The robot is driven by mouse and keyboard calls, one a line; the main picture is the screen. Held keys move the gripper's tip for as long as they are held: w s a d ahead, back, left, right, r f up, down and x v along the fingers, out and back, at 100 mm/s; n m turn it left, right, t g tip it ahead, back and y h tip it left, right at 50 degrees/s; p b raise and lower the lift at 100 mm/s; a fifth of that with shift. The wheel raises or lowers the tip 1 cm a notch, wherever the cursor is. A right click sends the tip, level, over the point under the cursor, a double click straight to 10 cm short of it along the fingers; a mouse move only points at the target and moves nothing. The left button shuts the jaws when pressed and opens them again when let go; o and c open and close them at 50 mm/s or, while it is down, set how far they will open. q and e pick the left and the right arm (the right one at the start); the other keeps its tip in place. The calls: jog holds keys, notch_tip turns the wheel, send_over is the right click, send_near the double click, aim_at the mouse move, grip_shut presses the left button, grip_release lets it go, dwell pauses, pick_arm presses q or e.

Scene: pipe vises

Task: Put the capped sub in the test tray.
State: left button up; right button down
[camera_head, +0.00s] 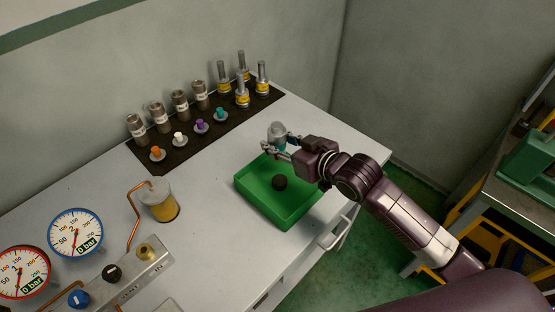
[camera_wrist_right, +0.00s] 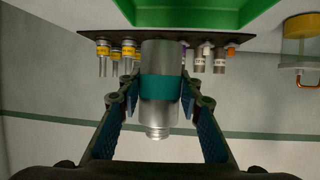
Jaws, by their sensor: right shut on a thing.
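The sub is a grey metal cylinder (camera_head: 278,130) with a teal band round its middle. In the wrist view the sub (camera_wrist_right: 160,105) stands out between the finger pads, with a narrower threaded end at the bottom of the picture. My right gripper (camera_head: 273,149) is shut on it and holds it over the back edge of the test tray. The test tray (camera_head: 262,204) is a green open box on the bench; its green edge (camera_wrist_right: 190,14) also shows in the wrist view. My left gripper is not in view.
A dark mat (camera_head: 180,157) at the back holds several grey subs, yellow-banded plugs and small coloured caps. A clear cup of yellow fluid (camera_head: 159,201), copper tubing and two gauges (camera_head: 75,234) stand to the left. The bench between mat and tray is bare.

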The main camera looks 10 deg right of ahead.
jog(key=shift+f, duration=3.55)
jog(key=c, duration=1.4)
grip_release()
jog(key=shift+f, duration=0.15)
jog(key=b+v, duration=0.1)
jog(key=v, duration=1.1)
jog(key=shift+d, duration=0.1)
